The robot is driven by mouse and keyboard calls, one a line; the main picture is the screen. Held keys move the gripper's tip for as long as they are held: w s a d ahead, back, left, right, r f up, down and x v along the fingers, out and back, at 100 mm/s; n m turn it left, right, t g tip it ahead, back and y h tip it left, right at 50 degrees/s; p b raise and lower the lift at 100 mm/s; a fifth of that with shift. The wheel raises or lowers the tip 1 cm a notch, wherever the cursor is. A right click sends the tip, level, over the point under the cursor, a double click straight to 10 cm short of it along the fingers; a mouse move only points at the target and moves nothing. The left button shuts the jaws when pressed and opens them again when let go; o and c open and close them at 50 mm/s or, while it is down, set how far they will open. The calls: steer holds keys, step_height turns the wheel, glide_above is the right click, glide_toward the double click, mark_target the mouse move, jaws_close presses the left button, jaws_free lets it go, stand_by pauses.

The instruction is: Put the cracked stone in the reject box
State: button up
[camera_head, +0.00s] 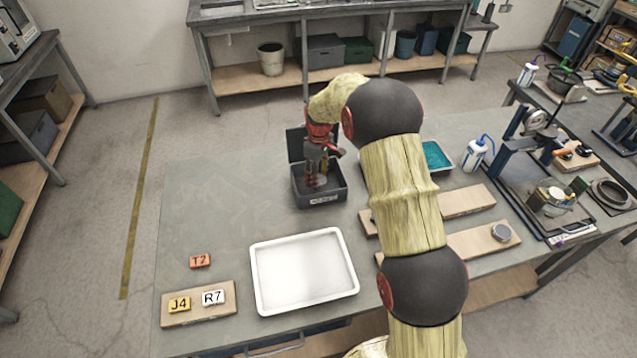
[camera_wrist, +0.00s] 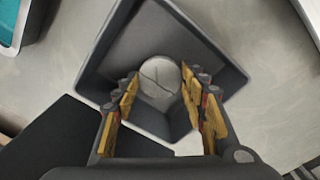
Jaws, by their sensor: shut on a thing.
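The cracked stone (camera_wrist: 159,82) is a pale grey round stone with a dark crack line across its face. My gripper (camera_wrist: 160,88) is shut on it, with a finger on each side. The stone and fingertips are over or inside the open dark grey box (camera_wrist: 222,66); the exact height above its floor is hard to tell. In the head view my gripper (camera_head: 316,183) points down into the box (camera_head: 322,199), which has a raised lid at the back and a small label on its front, too small to read. The stone is hidden there.
A white tray (camera_head: 258,290) is in front of the box. Left are an orange T2 tag (camera_head: 200,261) and a board (camera_head: 190,318) with J4 and R7 tags. A grey disc (camera_head: 501,232) sits on a wooden board (camera_head: 465,243). A teal-filled tray (camera_head: 436,157) is at right.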

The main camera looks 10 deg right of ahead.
steer(key=shift+f+b, duration=0.3)
steer(key=shift+f, duration=1.15)
steer(key=o, duration=1)
steer(key=shift+f, duration=0.15)
